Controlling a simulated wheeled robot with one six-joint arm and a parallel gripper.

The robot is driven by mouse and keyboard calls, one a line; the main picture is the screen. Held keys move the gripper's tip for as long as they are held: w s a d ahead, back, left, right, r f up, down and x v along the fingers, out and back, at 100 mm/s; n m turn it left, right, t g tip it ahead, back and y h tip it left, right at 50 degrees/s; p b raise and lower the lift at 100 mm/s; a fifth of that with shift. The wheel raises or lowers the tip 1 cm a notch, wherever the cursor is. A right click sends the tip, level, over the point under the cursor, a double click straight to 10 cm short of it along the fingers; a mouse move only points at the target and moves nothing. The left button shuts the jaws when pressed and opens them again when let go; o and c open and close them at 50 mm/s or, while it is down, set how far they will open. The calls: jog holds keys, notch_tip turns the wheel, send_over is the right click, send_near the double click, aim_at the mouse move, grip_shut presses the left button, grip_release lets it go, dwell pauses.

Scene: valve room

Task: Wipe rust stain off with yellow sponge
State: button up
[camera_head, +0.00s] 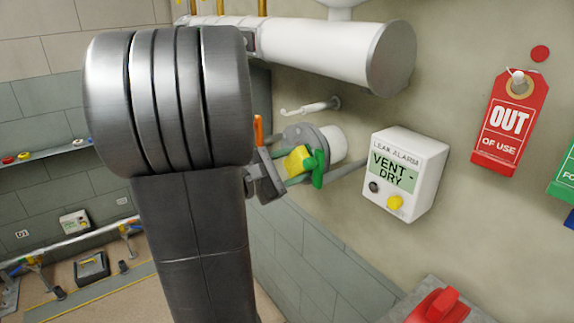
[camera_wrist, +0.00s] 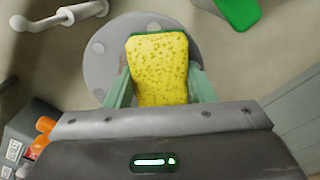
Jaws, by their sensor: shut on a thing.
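My gripper (camera_wrist: 161,82) is shut on the yellow sponge (camera_wrist: 160,65), with one pale green finger on each side. The sponge has a dark green layer along its far edge. In the wrist view it covers part of a round grey flange (camera_wrist: 100,62) with lighter spots. In the head view my gripper (camera_head: 292,170) and the sponge (camera_head: 298,158) are at the wall, in front of a grey flange with a white end. I cannot tell whether the sponge touches a surface. I see no clear rust stain; it may be hidden behind the sponge.
A white leak alarm box (camera_head: 403,173) is on the wall right of my gripper. A white hook-shaped handle (camera_head: 310,107) and a thick white pipe (camera_head: 330,50) are above. A red tag (camera_head: 501,122) hangs at right. A red object (camera_head: 438,306) sits lower right.

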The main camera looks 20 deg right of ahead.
jog(key=shift+s+d, duration=0.2)
jog(key=shift+s, duration=0.35)
jog(key=shift+f+b, duration=0.1)
jog(key=shift+b, duration=0.3)
jog(key=shift+w, duration=0.1)
jog(key=shift+w+a+b, duration=0.5)
jog(key=shift+w+a, duration=0.9)
jog(key=shift+w, duration=2.2)
jog(key=shift+s+d+r+b, duration=0.1)
jog(key=shift+s+d+b, duration=0.4)
jog(key=shift+s, duration=0.7)
jog(key=shift+s+d+r+b, duration=0.15)
jog(key=shift+s+d+b, duration=0.35)
jog(key=shift+s, duration=0.75)
jog(key=shift+s+d+r+b, duration=0.1)
jog(key=shift+s+d+b, duration=0.35)
jog(key=shift+s, duration=0.75)
jog(key=shift+f+b, duration=0.1)
jog(key=shift+b, duration=0.2)
